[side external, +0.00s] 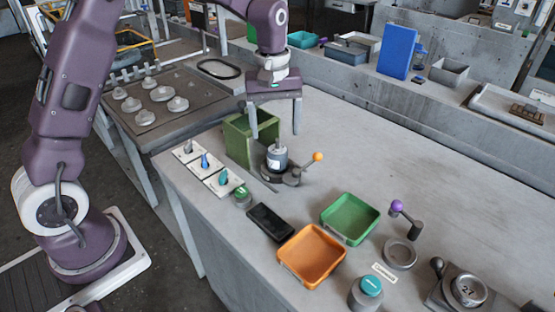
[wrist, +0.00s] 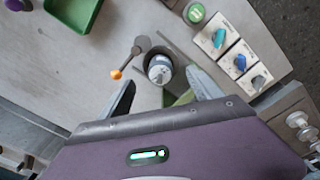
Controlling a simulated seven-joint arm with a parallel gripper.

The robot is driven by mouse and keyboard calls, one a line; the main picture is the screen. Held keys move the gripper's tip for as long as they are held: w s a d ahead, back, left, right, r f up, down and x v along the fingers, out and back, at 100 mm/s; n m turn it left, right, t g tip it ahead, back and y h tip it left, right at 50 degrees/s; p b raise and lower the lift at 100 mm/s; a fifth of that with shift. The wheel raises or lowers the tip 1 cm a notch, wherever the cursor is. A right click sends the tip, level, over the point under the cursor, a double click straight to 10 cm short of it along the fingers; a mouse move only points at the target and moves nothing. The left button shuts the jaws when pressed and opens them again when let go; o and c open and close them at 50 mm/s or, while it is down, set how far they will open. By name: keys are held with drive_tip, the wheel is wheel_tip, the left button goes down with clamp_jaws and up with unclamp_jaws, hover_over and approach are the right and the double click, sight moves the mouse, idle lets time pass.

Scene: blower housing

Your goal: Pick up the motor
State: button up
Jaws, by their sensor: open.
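The motor (side external: 277,156) is a small grey cylinder with a pale label and a short stub on top. It stands upright in a dark round holder (side external: 281,176) with an orange-knobbed lever. My gripper (side external: 275,135) is open and empty, pointing down just above the motor. In the wrist view, the motor (wrist: 160,70) lies between the two spread fingertips of my gripper (wrist: 161,77). I cannot tell any contact between the fingers and the motor.
An olive-green bin (side external: 237,143) stands close behind the holder. Switch plates (side external: 207,163), a green button (side external: 241,196) and a dark flat device (side external: 271,222) lie nearby. Orange (side external: 312,255) and green trays (side external: 349,219) sit in front.

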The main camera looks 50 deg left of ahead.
sight(278, 149)
drive_tip(key=shift+n+g, duration=0.3)
drive_tip(key=shift+n, duration=0.2)
drive_tip(key=f, duration=0.1)
drive_tip(key=w+f, duration=0.1)
drive_tip(key=f, duration=0.2)
drive_tip(key=shift+w+a, duration=0.3)
drive_tip(key=shift+w, duration=0.1)
drive_tip(key=f, duration=0.7)
drive_tip(key=shift+a, duration=0.25)
drive_tip(key=shift+r, duration=0.1)
clamp_jaws()
